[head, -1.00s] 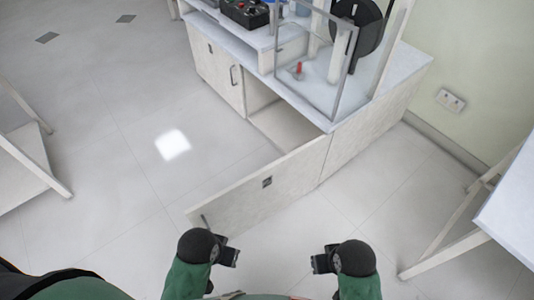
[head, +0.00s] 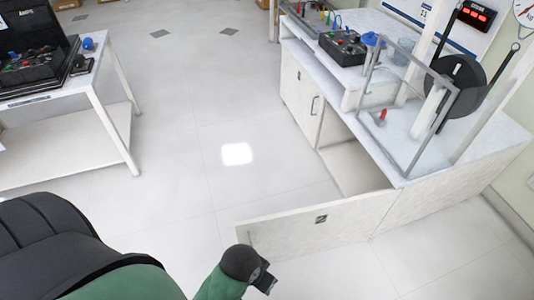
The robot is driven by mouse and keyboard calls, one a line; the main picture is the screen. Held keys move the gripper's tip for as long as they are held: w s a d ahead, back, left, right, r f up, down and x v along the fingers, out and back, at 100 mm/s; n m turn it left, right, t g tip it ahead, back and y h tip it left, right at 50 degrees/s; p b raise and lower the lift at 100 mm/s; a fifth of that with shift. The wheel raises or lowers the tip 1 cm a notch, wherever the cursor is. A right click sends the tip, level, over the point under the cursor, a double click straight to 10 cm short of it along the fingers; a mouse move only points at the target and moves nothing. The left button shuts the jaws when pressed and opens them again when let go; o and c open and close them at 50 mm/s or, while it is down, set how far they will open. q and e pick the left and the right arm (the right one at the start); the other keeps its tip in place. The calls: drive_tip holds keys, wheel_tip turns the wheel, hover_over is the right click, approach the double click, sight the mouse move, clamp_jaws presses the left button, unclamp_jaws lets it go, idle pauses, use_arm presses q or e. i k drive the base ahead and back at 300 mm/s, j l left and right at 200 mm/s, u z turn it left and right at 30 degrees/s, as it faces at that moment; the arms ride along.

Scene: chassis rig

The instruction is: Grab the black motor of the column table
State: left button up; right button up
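A white workbench (head: 500,155) with a rig on top stands at the right. A large black disc (head: 456,86) is mounted upright on the rig, behind a clear framed panel. A black box (head: 343,47) with coloured knobs sits on the bench's raised shelf. I cannot tell which black part is the motor. My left gripper (head: 268,280) is at the bottom centre, below the open cabinet door and well away from the bench top. Its fingers are too small and angled to show whether they are open. My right gripper is out of view.
The open cabinet door (head: 320,222) juts left from the bench into the floor space. A white table (head: 85,88) with an open black case (head: 38,60) stands at the left. The floor (head: 180,130) between them is clear.

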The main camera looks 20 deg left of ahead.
sight(79, 62)
drive_tip(key=u, duration=2)
